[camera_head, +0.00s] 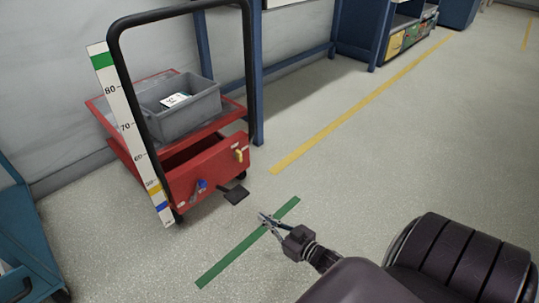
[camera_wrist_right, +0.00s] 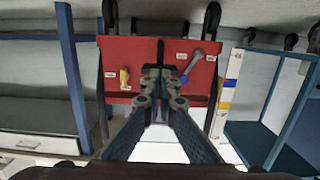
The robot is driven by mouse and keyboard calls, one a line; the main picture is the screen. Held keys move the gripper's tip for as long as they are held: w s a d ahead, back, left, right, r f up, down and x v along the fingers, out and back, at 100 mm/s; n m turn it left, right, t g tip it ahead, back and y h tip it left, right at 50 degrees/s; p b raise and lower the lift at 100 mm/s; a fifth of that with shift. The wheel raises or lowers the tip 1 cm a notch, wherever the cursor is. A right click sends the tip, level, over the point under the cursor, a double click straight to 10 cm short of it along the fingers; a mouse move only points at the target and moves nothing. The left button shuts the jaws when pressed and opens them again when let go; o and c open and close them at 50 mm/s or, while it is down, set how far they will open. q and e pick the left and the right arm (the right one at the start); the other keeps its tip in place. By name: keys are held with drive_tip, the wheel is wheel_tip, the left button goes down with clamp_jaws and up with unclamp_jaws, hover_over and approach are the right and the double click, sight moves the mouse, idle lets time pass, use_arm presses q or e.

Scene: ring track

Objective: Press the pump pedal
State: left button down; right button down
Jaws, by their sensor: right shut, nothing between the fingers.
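The pump pedal (camera_head: 236,194) is a small black plate that sticks out low from the front of a red lift cart (camera_head: 190,185). My right gripper (camera_head: 266,218) is shut and empty. In the head view it shows to the lower right of the pedal, with a gap between them, over a green floor line. In the right wrist view the picture is upside down; the shut fingers (camera_wrist_right: 160,76) point at the red front panel (camera_wrist_right: 130,52) and cover its middle, with a dark part of the pedal (camera_wrist_right: 160,48) just beyond the tips. My left gripper is not in view.
The panel carries a blue-handled lever (camera_head: 201,185) and a yellow lever (camera_head: 239,154). A grey bin (camera_head: 185,120) sits on the cart platform beside a height scale (camera_head: 128,130). A blue workbench frame (camera_head: 255,75) stands behind. The floor to the right is clear.

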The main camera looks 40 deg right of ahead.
drive_tip(key=shift+s+f, duration=0.1)
drive_tip(key=shift+s, duration=0.85)
drive_tip(key=shift+d, duration=0.1)
